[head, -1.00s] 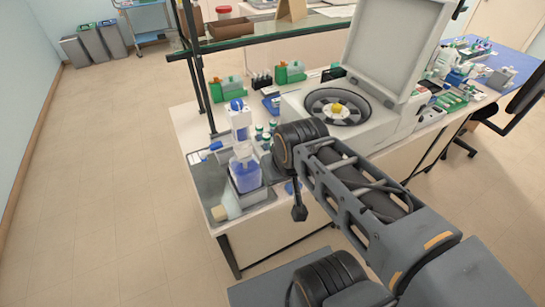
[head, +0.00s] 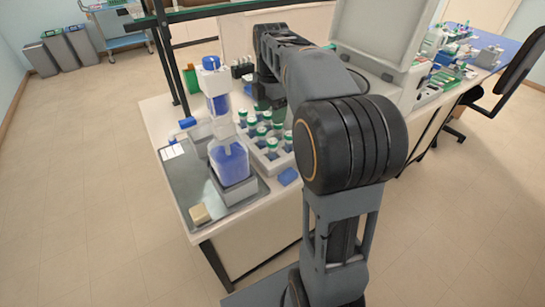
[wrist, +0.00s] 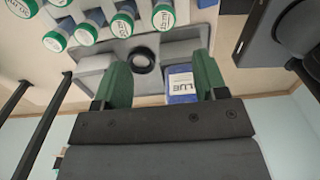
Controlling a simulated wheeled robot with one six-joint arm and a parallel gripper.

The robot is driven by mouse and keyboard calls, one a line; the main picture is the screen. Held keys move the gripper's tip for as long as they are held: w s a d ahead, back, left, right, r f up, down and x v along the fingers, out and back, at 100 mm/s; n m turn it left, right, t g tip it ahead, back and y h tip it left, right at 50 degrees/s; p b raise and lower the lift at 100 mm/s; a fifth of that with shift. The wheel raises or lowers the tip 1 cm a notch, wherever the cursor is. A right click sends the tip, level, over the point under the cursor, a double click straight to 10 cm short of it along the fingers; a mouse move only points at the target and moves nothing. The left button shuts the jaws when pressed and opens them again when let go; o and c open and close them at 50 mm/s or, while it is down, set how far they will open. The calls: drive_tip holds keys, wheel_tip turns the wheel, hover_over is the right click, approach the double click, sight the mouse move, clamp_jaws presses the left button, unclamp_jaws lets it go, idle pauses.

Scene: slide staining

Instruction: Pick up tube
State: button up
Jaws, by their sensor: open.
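Several tubes with green and white caps (head: 263,132) stand in a light rack (head: 258,160) on the bench in the head view. Their caps also show along the top of the wrist view (wrist: 163,16). I cannot tell which tube the task names. My gripper (wrist: 163,82) is open, with its two green fingers apart and no tube held between them. A blue and white labelled item (wrist: 182,86) shows between the fingers, close to the right one; its distance is unclear. In the head view my gripper is small and partly hidden, just behind the rack.
A staining stand with blue liquid (head: 230,165) sits on a grey tray (head: 175,190) left of the rack. A white centrifuge with its lid up (head: 385,40) stands right, partly hidden by my arm. A dark shelf post (head: 168,62) rises at the back left.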

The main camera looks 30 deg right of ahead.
sight(272, 141)
wheel_tip(272, 141, down, 8)
drive_tip(key=shift+r+b, duration=0.25)
drive_tip(key=shift+b, duration=0.1)
drive_tip(key=shift+s+f, duration=0.15)
drive_tip(key=shift+f, duration=1.25)
drive_tip(key=shift+s+f, duration=0.15)
drive_tip(key=shift+f, duration=1.2)
drive_tip(key=shift+c, duration=0.5)
drive_tip(key=c, duration=0.9)
